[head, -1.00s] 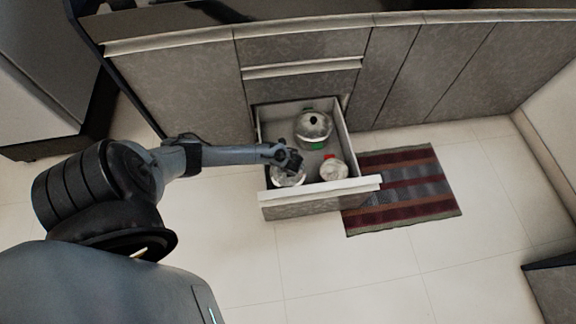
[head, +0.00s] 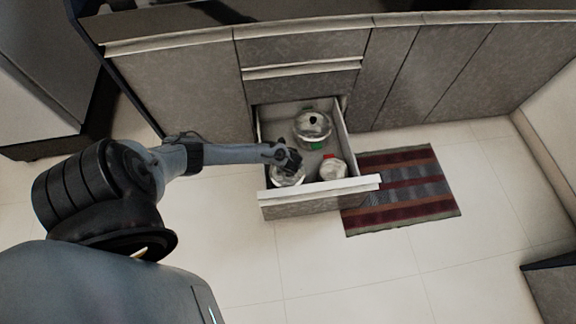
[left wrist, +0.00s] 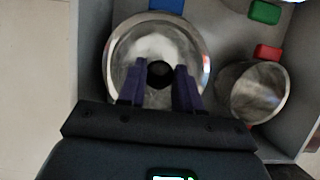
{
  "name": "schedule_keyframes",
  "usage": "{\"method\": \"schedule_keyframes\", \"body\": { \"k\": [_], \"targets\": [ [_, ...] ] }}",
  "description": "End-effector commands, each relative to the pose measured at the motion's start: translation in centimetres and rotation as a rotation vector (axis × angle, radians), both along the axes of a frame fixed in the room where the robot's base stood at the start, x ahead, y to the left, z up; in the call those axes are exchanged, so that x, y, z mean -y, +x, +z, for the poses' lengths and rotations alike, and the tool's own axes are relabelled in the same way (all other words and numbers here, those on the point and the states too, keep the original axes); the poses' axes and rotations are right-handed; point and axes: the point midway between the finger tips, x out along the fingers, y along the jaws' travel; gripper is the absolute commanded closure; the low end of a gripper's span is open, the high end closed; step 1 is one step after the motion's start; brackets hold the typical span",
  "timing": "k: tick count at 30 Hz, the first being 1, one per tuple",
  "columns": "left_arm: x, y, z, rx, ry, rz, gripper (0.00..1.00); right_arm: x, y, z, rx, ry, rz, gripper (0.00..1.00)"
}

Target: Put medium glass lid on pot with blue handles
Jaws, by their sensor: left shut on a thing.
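My left gripper (head: 287,160) is over the front left of the open drawer. In the left wrist view its fingers (left wrist: 160,88) are shut on the black knob (left wrist: 160,73) of a round glass lid (left wrist: 150,46). The lid also shows below the gripper in the head view (head: 287,179). A blue handle (left wrist: 167,5) sticks out just beyond the lid's rim, so the pot with blue handles is under it, mostly hidden. I cannot tell whether the lid rests on the pot or is just above it. My right gripper is not in view.
A smaller pot with a red handle (head: 333,170) stands close to the right. A larger lidded pot with green handles (head: 312,127) stands at the back. The drawer's walls (head: 350,150) surround them. A striped mat (head: 405,188) lies on the floor at right.

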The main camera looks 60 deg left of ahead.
Motion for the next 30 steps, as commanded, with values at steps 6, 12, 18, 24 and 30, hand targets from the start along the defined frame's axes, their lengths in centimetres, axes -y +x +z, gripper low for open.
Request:
{"method": "schedule_keyframes", "body": {
  "k": [6,12,18,24,30],
  "targets": [
    [-0.29,-0.41,-0.39,-0.009,0.003,0.000,1.00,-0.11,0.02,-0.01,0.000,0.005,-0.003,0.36],
    [-0.27,-0.44,-0.42,-0.010,0.003,-0.001,1.00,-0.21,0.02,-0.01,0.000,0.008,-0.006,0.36],
    [-0.25,-0.40,-0.39,-0.009,0.002,-0.001,0.48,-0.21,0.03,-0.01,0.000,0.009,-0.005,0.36],
    [-0.21,-0.21,-0.26,-0.004,0.001,0.000,0.36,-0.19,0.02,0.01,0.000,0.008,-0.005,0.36],
    [-0.14,-0.16,-0.04,-0.004,0.000,-0.001,0.36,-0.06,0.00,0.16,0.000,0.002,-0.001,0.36]
  ]
}}
